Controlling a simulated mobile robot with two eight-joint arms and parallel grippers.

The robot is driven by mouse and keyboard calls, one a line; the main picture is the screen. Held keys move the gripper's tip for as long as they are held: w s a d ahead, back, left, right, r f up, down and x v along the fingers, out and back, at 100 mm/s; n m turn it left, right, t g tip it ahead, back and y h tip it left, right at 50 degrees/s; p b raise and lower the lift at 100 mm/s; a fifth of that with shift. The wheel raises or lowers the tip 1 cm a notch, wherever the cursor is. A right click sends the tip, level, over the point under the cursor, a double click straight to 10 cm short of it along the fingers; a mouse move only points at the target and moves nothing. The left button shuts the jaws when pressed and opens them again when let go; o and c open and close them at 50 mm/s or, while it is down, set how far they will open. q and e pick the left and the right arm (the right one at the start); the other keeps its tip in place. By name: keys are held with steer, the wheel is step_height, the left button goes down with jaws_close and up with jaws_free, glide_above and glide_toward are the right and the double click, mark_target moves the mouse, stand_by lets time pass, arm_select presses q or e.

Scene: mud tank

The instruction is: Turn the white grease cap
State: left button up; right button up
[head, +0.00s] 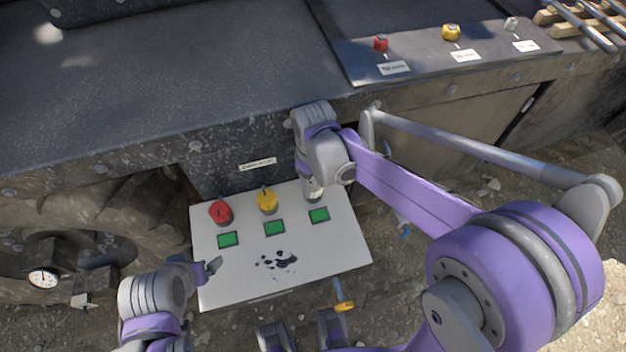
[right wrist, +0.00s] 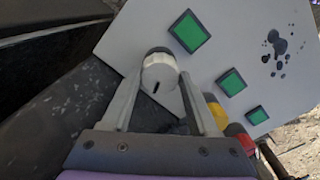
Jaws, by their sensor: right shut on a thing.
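The white grease cap (right wrist: 159,72) is a round knob with a dark slot mark on its front, on the pale panel (head: 335,257). In the right wrist view my right gripper (right wrist: 160,88) has its two fingers on either side of the cap, shut on it. In the head view the right gripper (head: 313,187) reaches down to the panel's upper right, and its hand hides most of the cap. My left gripper (head: 207,270) is beside the panel's left edge, away from the cap; its finger gap is not clear.
A red cap (head: 220,211) and a yellow cap (head: 267,200) stand in the same row, with green squares (head: 275,228) below. Dark splotches mark the panel. A ledge (head: 430,60) behind carries more coloured caps. A wheel (head: 90,220) and gauge (head: 42,277) are left.

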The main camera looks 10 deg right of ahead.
mark_target(313, 185)
steer(key=shift+m, duration=1.6)
steer(key=o, duration=1.4)
steer(key=shift+c, duration=0.2)
step_height(313, 185, up, 11)
steer(key=shift+p, duration=0.35)
